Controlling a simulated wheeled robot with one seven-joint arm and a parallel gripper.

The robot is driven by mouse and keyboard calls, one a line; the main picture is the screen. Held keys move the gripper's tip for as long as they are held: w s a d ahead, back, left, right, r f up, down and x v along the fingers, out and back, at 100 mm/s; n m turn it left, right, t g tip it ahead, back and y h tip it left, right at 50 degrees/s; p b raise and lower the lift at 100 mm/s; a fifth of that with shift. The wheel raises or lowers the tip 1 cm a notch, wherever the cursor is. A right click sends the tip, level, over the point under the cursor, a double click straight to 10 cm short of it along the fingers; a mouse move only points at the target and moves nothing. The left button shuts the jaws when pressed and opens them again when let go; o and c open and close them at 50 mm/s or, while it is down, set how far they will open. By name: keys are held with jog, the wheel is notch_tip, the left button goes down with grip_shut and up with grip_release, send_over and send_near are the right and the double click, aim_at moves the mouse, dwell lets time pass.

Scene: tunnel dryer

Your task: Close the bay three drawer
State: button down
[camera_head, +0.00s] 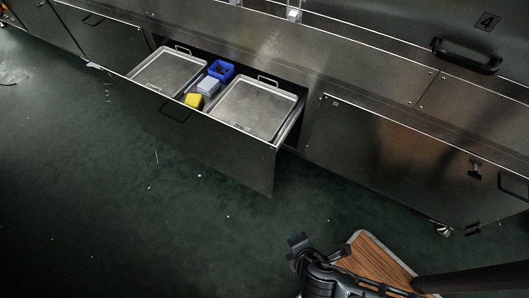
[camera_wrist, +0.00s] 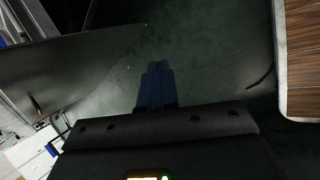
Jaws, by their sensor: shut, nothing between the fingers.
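The drawer (camera_head: 205,142) stands pulled out from the long metal cabinet in the head view. Its dark front carries a black handle (camera_head: 175,113). Inside lie two metal trays, a left one (camera_head: 168,72) and a right one (camera_head: 252,107), with a blue bin (camera_head: 221,70), a grey-blue block (camera_head: 208,86) and a yellow block (camera_head: 193,100) between them. My gripper (camera_head: 298,241) is in front of and below the drawer's right end, apart from it. In the wrist view my gripper (camera_wrist: 157,68) has its fingers together, with nothing between them. A dark panel, likely the drawer front (camera_wrist: 85,70), shows at left there.
A wood-topped surface (camera_head: 375,262) stands right beside my gripper; it also shows in the wrist view (camera_wrist: 303,55). A closed front (camera_head: 400,150) is right of the drawer, under a panel marked 4 (camera_head: 487,21). The green floor (camera_head: 120,215) at left is open, with small specks.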

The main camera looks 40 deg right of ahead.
jog(key=w+f+n+h, duration=0.2)
jog(key=w+n+h, duration=0.1)
jog(key=w, duration=0.2)
jog(key=n+h+b, duration=0.3)
jog(key=n+h, duration=0.1)
jog(key=h, duration=0.6)
send_near(267, 143)
jog(key=x, duration=0.7)
jog(key=shift+a+f, duration=0.1)
jog(key=b+x, duration=0.1)
jog(key=x, duration=2.1)
jog(key=shift+d, duration=0.25)
jog(key=shift+a, duration=0.1)
